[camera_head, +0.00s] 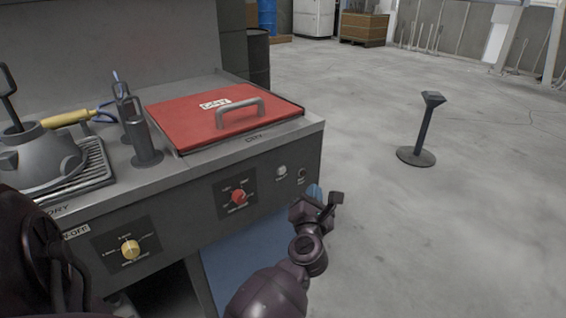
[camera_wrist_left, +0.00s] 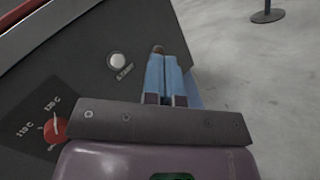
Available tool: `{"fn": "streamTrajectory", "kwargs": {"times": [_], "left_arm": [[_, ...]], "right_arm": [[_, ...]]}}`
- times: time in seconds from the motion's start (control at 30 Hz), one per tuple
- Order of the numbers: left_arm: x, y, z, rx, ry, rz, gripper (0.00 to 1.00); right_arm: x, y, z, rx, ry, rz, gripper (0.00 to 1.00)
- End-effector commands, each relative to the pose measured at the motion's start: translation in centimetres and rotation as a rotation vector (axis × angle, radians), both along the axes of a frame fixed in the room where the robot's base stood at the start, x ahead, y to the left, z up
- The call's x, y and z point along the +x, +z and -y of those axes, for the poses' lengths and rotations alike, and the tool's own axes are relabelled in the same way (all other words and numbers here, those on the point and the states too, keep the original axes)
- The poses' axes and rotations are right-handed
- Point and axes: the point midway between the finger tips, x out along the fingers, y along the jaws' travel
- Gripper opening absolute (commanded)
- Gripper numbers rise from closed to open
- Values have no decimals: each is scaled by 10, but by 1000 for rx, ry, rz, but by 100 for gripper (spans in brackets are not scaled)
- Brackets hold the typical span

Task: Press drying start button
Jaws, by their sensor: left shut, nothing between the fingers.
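A round white button (camera_head: 281,170) marked START sits on the dark front panel of the station (camera_head: 215,215). In the left wrist view the white button (camera_wrist_left: 117,60) lies left of my fingers. A second, darker button (camera_head: 302,173) is to its right; it also shows in the left wrist view (camera_wrist_left: 158,48), just beyond my fingertips. My left gripper (camera_head: 314,191) has blue fingers that are shut and empty. They are close to the panel's right end; I cannot tell whether they touch it. In the left wrist view the fingers (camera_wrist_left: 167,62) point at the panel. My right gripper is not in view.
A red dial (camera_head: 238,197) and a yellow dial (camera_head: 130,249) are on the same panel. A red lid (camera_head: 180,115) with a handle lies on top. Grey metal tools stand at the left. Open floor with a stand (camera_head: 425,125) is at the right.

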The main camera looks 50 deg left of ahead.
Motion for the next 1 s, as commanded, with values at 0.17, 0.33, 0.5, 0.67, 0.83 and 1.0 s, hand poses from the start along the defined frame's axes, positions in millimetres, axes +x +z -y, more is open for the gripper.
{"fn": "streamTrajectory", "kwargs": {"times": [0.17,0.33,0.5,0.67,0.83,1.0], "left_arm": [[1,0,-20,3,2,-1,0],[3,0,-40,2,0,0,0],[5,1,-59,1,2,0,0],[6,2,-72,2,0,1,0],[6,1,-80,1,0,1,0],[6,0,-82,1,0,-1,0]], "right_arm": [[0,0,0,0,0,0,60],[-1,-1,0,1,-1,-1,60],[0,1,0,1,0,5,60],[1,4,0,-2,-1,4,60],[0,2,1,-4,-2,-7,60],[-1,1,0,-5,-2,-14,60]]}}
